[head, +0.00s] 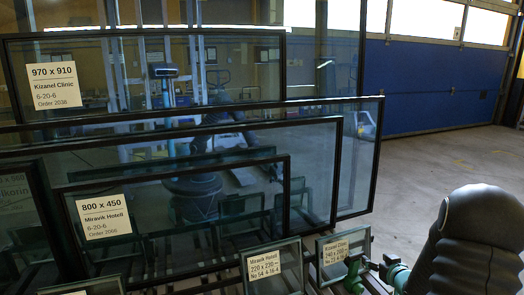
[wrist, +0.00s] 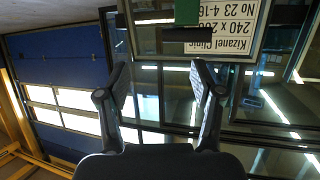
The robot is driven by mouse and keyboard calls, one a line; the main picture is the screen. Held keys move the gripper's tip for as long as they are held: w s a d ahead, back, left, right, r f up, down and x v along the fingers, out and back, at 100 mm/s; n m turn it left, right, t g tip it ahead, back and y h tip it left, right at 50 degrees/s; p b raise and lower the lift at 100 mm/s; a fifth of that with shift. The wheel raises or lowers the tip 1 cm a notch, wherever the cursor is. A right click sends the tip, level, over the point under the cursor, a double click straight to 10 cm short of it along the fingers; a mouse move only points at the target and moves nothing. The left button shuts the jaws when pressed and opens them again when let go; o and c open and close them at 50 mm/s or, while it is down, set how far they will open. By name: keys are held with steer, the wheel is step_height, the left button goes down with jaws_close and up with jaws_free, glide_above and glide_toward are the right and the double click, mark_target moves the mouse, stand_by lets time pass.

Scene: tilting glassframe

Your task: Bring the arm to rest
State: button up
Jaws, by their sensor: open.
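My gripper (wrist: 160,85) is open and empty in the wrist view, its two dark fingers apart. In the wrist view, which looks upside down, a small pane with a Kizanel Clinic label (wrist: 222,36) is beyond and above the right fingertip, apart from the fingers. The same small labelled pane (head: 345,248) stands at the lower right of the head view. My dark arm (head: 470,240) fills the lower right corner there, beside this pane. My fingers cannot be made out clearly in the head view.
Large black-edged glass panes stand at left, including the Kizanel Clinic 970 x 910 pane (head: 170,75) and Miravik Hotell 800 x 450 pane (head: 190,205). A small Miravik pane (head: 275,268) is left of my arm. Open floor (head: 440,165) lies before a blue door (head: 430,85).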

steer(key=s+a+r+g+h+p, duration=0.1)
steer(key=s+a+r, duration=0.2)
steer(key=r, duration=0.3)
steer(key=s+a+r+m+g+h, duration=0.1)
steer(key=s+a+r, duration=0.1)
steer(key=s+r, duration=0.3)
steer(key=s+a+r+g+h+p, duration=0.1)
steer(key=s+a+r+h, duration=0.15)
steer(key=r, duration=0.45)
steer(key=s+a+r+g+y, duration=0.1)
steer(key=s+a, duration=0.3)
steer(key=s, duration=0.4)
steer(key=s+a+r+g+y, duration=0.1)
steer(key=s+a+r+g, duration=0.1)
steer(key=s+a, duration=0.3)
steer(key=s+a+r+g+y+p, duration=0.1)
steer(key=s+a+r, duration=0.2)
steer(key=s, duration=0.9)
steer(key=shift+s+a+g, duration=0.3)
steer(key=shift+s+a, duration=0.05)
steer(key=shift+a, duration=0.85)
steer(key=shift+r+y, duration=0.1)
steer(key=shift+y, duration=0.15)
